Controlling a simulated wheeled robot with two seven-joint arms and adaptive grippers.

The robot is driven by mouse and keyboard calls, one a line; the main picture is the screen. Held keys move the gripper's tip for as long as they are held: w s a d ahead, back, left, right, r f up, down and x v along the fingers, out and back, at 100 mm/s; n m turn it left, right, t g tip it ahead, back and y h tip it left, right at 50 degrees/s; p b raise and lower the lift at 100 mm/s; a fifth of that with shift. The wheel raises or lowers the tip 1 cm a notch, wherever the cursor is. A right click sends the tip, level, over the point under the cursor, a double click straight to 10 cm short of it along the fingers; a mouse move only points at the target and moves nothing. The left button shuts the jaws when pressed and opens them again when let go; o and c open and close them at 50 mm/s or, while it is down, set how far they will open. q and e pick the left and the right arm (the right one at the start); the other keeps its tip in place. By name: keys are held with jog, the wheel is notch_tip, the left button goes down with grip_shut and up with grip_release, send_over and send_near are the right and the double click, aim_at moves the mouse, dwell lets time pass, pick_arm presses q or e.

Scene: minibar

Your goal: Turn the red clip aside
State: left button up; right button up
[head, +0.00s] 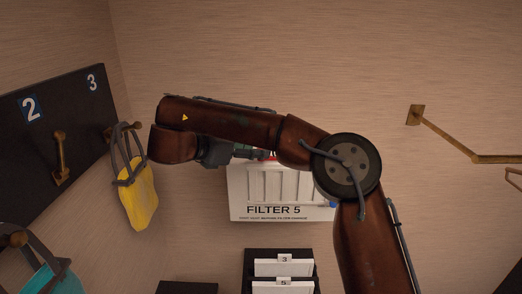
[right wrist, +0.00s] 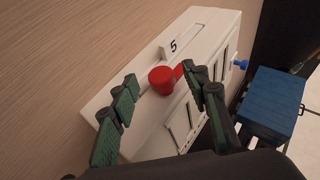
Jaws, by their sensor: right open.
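The red clip (right wrist: 162,80) shows in the right wrist view as a round red knob with a short red arm, on top of the white filter box (right wrist: 203,28) beside a "5" label. My right gripper (right wrist: 160,75) is open, with one finger on each side of the knob; I cannot tell whether either touches it. In the head view the right gripper (head: 258,153) is at the top edge of the box (head: 236,204), marked "FILTER 5", and mostly hides the clip. My left gripper is not in view.
A blue knob (right wrist: 240,64) sticks out from the box's side. A blue box (right wrist: 274,102) stands to the right in the wrist view. In the head view, a yellow pouch (head: 138,196) hangs from a dark hook board (head: 58,120) at left, and numbered cards (head: 284,268) stand below.

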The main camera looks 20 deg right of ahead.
jog(key=v, duration=0.9)
jog(key=shift+d+f, duration=0.1)
jog(key=shift+d, duration=0.05)
